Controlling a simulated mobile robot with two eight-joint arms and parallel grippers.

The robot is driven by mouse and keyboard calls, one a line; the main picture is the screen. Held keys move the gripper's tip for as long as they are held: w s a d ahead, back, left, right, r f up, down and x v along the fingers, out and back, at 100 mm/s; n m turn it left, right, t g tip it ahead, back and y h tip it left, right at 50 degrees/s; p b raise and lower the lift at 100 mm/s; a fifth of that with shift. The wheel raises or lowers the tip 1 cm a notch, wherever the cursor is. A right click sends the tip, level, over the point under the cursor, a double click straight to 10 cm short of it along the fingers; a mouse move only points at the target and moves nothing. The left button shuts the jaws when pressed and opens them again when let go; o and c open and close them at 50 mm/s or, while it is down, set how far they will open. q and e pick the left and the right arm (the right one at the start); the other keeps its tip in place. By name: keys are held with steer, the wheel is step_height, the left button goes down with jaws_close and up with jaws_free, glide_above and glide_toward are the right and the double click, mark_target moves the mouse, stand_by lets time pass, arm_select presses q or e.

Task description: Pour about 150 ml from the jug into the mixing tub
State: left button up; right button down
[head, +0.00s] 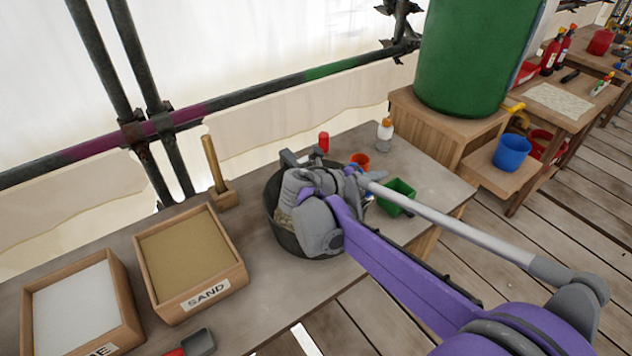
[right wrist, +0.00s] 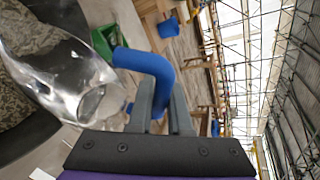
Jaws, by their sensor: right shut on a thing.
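The mixing tub (head: 288,240) is a dark round tub on the workbench with grey, grainy matter inside. It also shows at the left of the right wrist view (right wrist: 22,140). My right gripper (right wrist: 160,108) is shut on the blue handle of the clear jug (right wrist: 50,65). In the head view, my right gripper (head: 290,205) is above the tub and hides most of the tub and jug. In the right wrist view the jug looks tipped over the tub. I cannot tell the liquid level or whether any is flowing. My left gripper is not in view.
A sand box (head: 190,260) and a box of white powder (head: 78,308) stand left of the tub. Scaffold poles run behind the bench.

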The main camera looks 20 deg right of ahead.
steer(key=shift+w+a+r+n, duration=0.1)
steer(key=shift+w+a+n, duration=0.05)
steer(key=shift+w+n, duration=0.15)
stand_by(0.7)
steer(key=shift+w+a+r+n+g+h, duration=0.2)
steer(key=shift+w+r+n+h, duration=0.1)
steer(key=shift+r, duration=0.1)
steer(key=shift+w+a+r+n+g+h, duration=0.15)
steer(key=shift+r+n+g+h, duration=0.05)
steer(key=shift+r+h, duration=0.15)
stand_by(1.0)
steer(key=shift+s+d+f+m+y, duration=0.25)
steer(key=shift+s+f+m, duration=0.1)
steer(key=shift+f, duration=0.15)
steer(key=shift+s+d+f+m+y, duration=0.2)
steer(key=shift+s+f+m, duration=0.1)
steer(key=shift+f, duration=0.2)
steer(key=shift+s+d+r+m+t+y, duration=0.15)
steer(key=shift+s+d+m+t+y, duration=0.1)
steer(key=shift+s+m+t+y, duration=0.15)
steer(key=f, duration=0.1)
steer(key=m, duration=0.1)
steer(key=f, duration=0.1)
steer(key=shift+s+d+f+t+y+b, duration=0.2)
steer(key=shift+d+f+t+y+b, duration=0.1)
steer(key=shift+t, duration=0.1)
steer(key=shift+s+d+f+m+t+y, duration=0.15)
steer(key=shift+s+m+t+y, duration=0.2)
steer(key=shift+m, duration=0.3)
